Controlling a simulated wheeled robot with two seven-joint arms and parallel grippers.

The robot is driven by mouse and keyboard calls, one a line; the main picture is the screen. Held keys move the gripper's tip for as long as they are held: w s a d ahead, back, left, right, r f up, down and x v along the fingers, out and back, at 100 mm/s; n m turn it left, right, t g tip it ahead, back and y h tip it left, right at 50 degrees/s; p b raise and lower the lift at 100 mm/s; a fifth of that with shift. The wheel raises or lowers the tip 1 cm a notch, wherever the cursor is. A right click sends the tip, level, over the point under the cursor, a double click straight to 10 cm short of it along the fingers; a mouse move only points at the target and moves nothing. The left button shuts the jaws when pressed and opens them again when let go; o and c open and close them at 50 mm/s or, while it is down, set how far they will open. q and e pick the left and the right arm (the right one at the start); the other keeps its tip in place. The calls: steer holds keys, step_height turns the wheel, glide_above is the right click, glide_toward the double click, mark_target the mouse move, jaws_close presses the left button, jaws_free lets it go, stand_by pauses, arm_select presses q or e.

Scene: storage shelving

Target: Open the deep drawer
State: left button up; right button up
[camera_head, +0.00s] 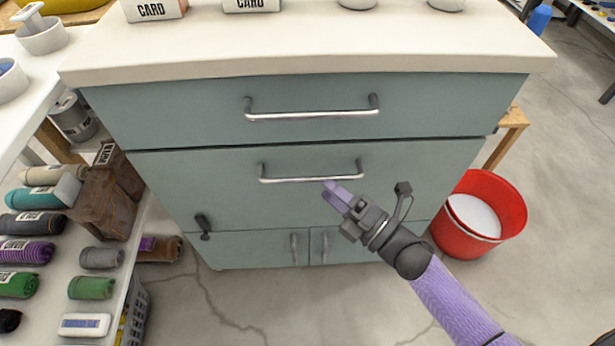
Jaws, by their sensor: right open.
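The grey-green cabinet (225,138) has a shallow top drawer (200,112) and a taller, deep drawer (205,185) below it. Both drawers look shut. The deep drawer has a silver bar handle (290,180) with dark end posts. My right gripper (332,190) comes in from the lower right, with its pale purple fingers open. The fingertips are just below the right half of that handle in the picture; I cannot tell whether they touch it. Nothing shows between the fingers. My left gripper is out of view.
Two small doors (260,250) are below the deep drawer. A small dark fitting (203,226) sits at its lower left. A red bucket (465,240) stands right of the cabinet. A white shelf (125,285) with rolled cloths is at left. Concrete floor is clear in front.

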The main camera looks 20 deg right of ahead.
mark_target(315, 177)
steer(key=b+x, duration=0.1)
steer(key=x, duration=0.3)
steer(key=shift+w+a, duration=0.1)
steer(key=shift+w, duration=0.15)
jaws_close()
stand_by(0.8)
stand_by(0.3)
